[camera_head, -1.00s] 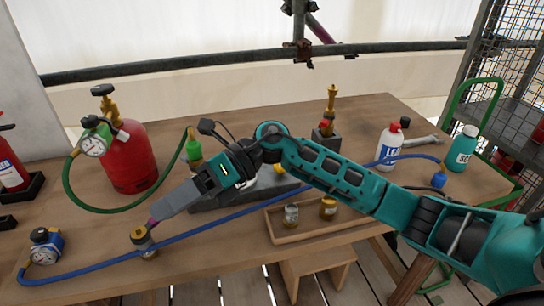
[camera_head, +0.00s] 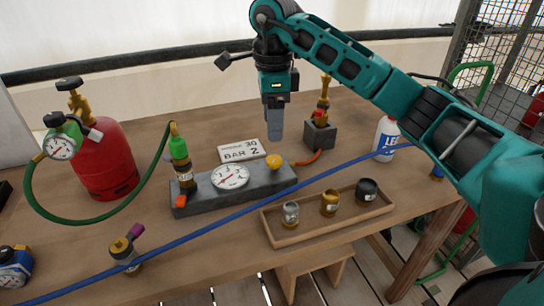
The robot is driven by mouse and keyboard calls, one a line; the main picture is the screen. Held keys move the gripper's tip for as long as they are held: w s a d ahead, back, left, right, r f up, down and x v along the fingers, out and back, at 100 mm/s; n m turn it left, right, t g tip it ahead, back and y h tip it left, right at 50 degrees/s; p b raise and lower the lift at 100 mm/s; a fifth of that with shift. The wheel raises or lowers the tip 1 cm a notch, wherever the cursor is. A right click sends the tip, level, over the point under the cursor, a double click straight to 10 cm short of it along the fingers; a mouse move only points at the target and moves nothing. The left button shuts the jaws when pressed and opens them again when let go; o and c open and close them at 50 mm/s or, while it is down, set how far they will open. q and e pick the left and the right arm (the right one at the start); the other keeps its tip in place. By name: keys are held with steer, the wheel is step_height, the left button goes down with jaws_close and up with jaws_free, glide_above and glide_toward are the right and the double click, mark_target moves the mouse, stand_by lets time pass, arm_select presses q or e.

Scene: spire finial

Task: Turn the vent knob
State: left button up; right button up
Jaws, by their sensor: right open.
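A grey gauge block (camera_head: 215,198) lies on the workbench, with a round white dial (camera_head: 230,176) on top. A yellow knob (camera_head: 274,161) sits at its right end and an orange part (camera_head: 180,201) at its left end. I cannot tell for certain which part is the vent knob. A brass fitting (camera_head: 123,251) with a purple handle (camera_head: 136,231) stands at the front left. My right gripper (camera_head: 275,136) points down above and behind the yellow knob, open and apart from it; its fingers overlap from this angle. My left gripper is out of view.
A red cylinder (camera_head: 104,160) with a green hose stands left. A blue hose (camera_head: 215,223) crosses the bench front. A wooden tray (camera_head: 300,232) holds small pots. A sign (camera_head: 242,151) reading "BAR 2" stands behind the block. A brass torch-like fitting (camera_head: 323,105) stands behind right.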

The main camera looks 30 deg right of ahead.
mark_target(273, 159)
step_height(273, 159, down, 9)
steer(key=shift+r+b, duration=0.15)
steer(key=shift+b, duration=0.25)
steer(key=c, duration=1)
